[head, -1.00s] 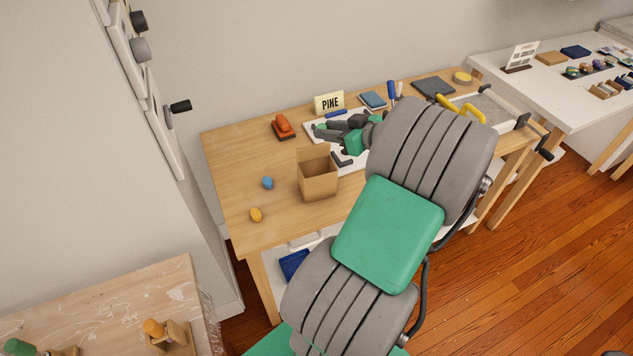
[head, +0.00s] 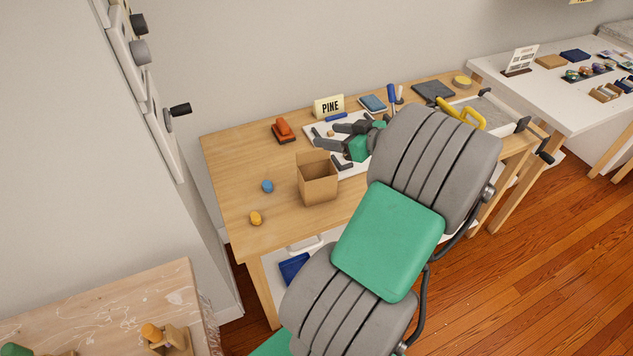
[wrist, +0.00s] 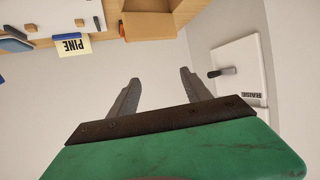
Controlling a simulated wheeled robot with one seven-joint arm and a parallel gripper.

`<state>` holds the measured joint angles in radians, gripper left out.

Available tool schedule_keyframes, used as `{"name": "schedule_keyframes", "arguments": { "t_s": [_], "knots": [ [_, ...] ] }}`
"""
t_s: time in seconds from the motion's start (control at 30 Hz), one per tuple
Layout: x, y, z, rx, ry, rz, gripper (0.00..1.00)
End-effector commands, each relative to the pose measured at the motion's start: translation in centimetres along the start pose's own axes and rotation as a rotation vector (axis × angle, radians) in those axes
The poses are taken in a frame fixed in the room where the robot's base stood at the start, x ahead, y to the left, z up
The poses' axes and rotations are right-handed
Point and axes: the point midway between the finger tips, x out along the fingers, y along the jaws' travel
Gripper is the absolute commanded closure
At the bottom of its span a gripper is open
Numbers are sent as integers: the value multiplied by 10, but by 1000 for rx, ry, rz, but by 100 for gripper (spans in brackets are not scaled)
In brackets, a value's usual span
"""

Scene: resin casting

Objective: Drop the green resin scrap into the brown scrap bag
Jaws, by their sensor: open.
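A small green piece (head: 331,133), likely the green resin scrap, shows on the white board (head: 313,128) on the bench, between my fingers as the head view sees them. The brown scrap bag (head: 318,187) stands upright on the bench with its top open, in front of the board. My gripper (head: 326,135) is open above the board, behind the bag. In the wrist view my gripper (wrist: 160,76) has spread fingers with nothing between them. The bag's edge (wrist: 150,26) shows at the top there; the green piece is not seen in that view.
A blue piece (head: 267,186) and a yellow piece (head: 256,218) lie on the bench left of the bag. A PINE sign (head: 328,105) and an orange tool (head: 283,131) stand behind. The bench's left part (head: 232,160) is mostly clear.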

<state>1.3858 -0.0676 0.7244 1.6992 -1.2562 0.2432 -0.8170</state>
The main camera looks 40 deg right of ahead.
Motion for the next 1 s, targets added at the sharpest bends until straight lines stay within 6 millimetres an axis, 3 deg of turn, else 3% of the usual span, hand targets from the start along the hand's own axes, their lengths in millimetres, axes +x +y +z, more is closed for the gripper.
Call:
{"name": "schedule_keyframes", "arguments": {
  "t_s": [0.3, 0.77, 0.83, 0.9, 1.0],
  "knots": [
    [-60, 1, 1, 0, 0, 4, 43],
    [-66, 0, 0, -1, 0, 1, 43],
    [-66, -1, 1, 61, -3, -2, 43],
    [-66, -4, 17, 206, -65, -17, 43],
    [-70, 1, 78, 483, -238, 48, 43]
  ]
}}
